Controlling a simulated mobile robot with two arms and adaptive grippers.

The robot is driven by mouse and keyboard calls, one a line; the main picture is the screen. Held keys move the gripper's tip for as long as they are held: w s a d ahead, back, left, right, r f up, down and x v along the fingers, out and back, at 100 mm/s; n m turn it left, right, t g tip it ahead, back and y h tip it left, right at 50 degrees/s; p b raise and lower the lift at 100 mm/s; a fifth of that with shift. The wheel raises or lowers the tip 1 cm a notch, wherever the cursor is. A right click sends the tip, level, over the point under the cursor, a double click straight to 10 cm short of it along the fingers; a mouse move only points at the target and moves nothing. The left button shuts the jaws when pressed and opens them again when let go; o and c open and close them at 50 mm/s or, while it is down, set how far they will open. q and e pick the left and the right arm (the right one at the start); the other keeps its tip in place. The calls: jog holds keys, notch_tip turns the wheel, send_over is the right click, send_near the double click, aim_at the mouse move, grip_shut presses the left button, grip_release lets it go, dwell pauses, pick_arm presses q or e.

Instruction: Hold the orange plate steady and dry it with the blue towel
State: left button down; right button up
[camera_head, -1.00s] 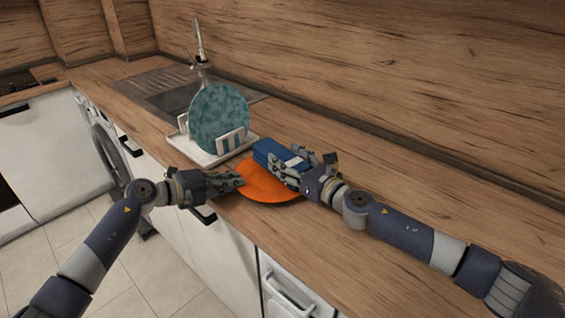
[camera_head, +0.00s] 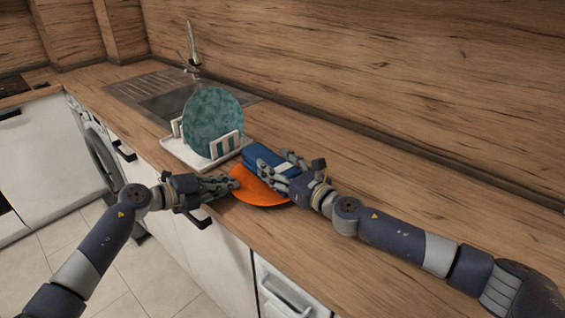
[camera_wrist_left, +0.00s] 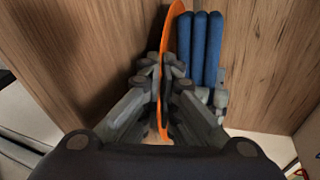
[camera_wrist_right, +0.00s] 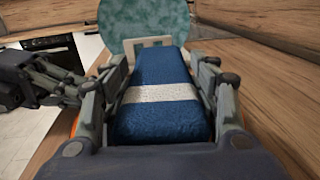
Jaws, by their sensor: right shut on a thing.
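The orange plate (camera_head: 262,193) is held just above or at the counter near its front edge; I cannot tell if it touches. My left gripper (camera_head: 224,184) has its fingers on both sides of the plate's left rim, and the plate's edge (camera_wrist_left: 182,28) runs between them in the left wrist view. The blue towel (camera_head: 259,157), a folded block with a white band (camera_wrist_right: 160,93), lies over the plate's far side. My right gripper (camera_head: 287,168) is shut on the towel, with fingers along both its sides. Both grippers hide parts of the plate.
A white dish rack (camera_head: 178,150) holding a teal speckled plate (camera_head: 212,122) stands just behind and left of the orange plate. The sink (camera_head: 165,103) and tap (camera_head: 191,50) are further back. The wooden counter (camera_head: 400,210) is clear to the right.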

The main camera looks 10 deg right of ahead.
jog(key=shift+s+a+f, duration=0.1)
jog(key=shift+s+a, duration=0.1)
jog(key=shift+a, duration=0.15)
jog(key=shift+w+d, duration=0.5)
jog(key=shift+d, duration=0.3)
jog(key=shift+w+d, duration=0.45)
jog(key=shift+d, duration=0.35)
jog(key=shift+s+a, duration=0.3)
jog(key=shift+a, duration=0.2)
jog(key=shift+s+a, duration=0.25)
jog(key=shift+a, duration=0.2)
jog(key=shift+s+a, duration=0.4)
jog(key=shift+a, duration=0.25)
jog(key=shift+d, duration=0.1)
